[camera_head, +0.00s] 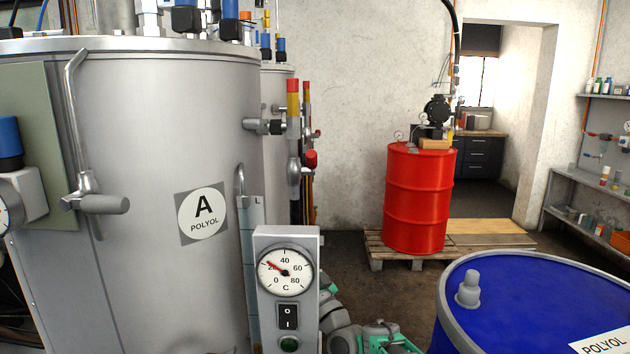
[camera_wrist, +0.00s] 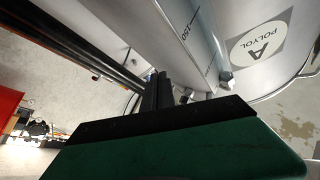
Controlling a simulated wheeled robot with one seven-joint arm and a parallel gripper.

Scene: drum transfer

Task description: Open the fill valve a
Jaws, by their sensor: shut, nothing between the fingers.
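Tank A (camera_head: 160,180) is a large grey steel vessel labelled "A POLYOL", at the left of the head view. Its wall with the inverted label (camera_wrist: 258,42) shows at the upper right of the wrist view. A grey fitting (camera_head: 264,126) juts from its right side towards upright pipes with red and yellow bands (camera_head: 293,100). A red-ended fitting (camera_head: 310,158) sits lower there; I cannot tell which part is fill valve a. My gripper (camera_wrist: 158,80) shows dark fingers, shut and empty, below and left of the label in the wrist view. Its fingertips are hidden in the head view.
A gauge box (camera_head: 285,300) stands in front of the tank. A blue drum (camera_head: 520,290) is at the lower right. A red drum (camera_head: 418,200) stands on a wooden pallet (camera_head: 490,240) behind. Shelves (camera_head: 590,180) line the right wall. Some floor between the drums is clear.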

